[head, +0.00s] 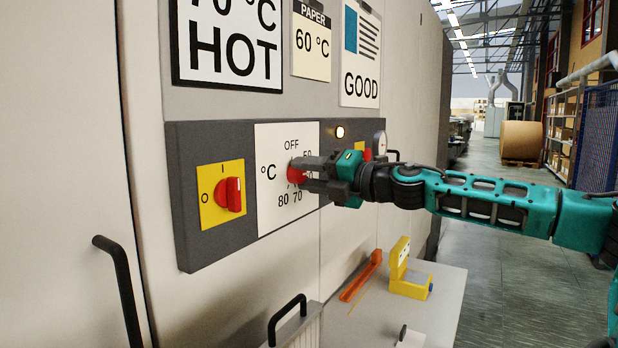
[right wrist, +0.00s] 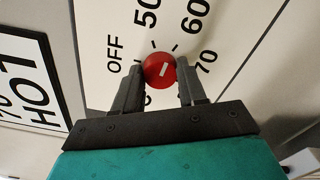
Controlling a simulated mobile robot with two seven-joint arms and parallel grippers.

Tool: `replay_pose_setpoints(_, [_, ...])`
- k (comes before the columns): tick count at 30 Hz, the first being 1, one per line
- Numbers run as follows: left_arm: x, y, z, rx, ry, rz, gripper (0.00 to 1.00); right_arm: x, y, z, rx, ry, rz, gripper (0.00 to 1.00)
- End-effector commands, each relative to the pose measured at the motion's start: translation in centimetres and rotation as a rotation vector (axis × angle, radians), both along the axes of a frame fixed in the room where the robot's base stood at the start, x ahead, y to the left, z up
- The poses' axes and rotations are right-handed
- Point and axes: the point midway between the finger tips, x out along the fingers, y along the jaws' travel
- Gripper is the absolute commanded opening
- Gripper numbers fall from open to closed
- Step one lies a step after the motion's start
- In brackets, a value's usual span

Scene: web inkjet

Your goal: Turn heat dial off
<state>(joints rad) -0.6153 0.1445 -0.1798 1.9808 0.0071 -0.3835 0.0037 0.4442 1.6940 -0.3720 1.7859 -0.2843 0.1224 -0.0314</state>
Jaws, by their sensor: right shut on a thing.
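The heat dial (head: 295,173) is a small red knob on a white plate marked OFF, 50, 60, 70 and 80 °C. My right gripper (head: 302,173) is at the dial, its two dark fingers on either side of it. In the right wrist view the red dial (right wrist: 158,70) sits between the fingertips of the right gripper (right wrist: 160,86), which are shut on it. Its short white mark slants toward the 60–70 side, not toward OFF; the exact reading is unclear. My left gripper is not in view.
A red switch (head: 230,194) on a yellow plate is left of the dial. A lit lamp (head: 340,132) and a gauge (head: 380,143) are to the right. Black handles (head: 122,290) stick out below. A table (head: 440,300) holds a yellow device (head: 408,280) and an orange strip (head: 361,277).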

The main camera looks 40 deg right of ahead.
Motion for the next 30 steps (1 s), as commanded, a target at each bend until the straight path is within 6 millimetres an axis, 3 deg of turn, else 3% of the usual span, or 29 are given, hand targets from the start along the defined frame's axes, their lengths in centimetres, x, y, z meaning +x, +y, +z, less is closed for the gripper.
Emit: replay_pose_setpoints(30, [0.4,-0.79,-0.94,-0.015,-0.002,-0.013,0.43,-0.03,0.19,-0.13,-0.926,-0.266,0.003,0.1])
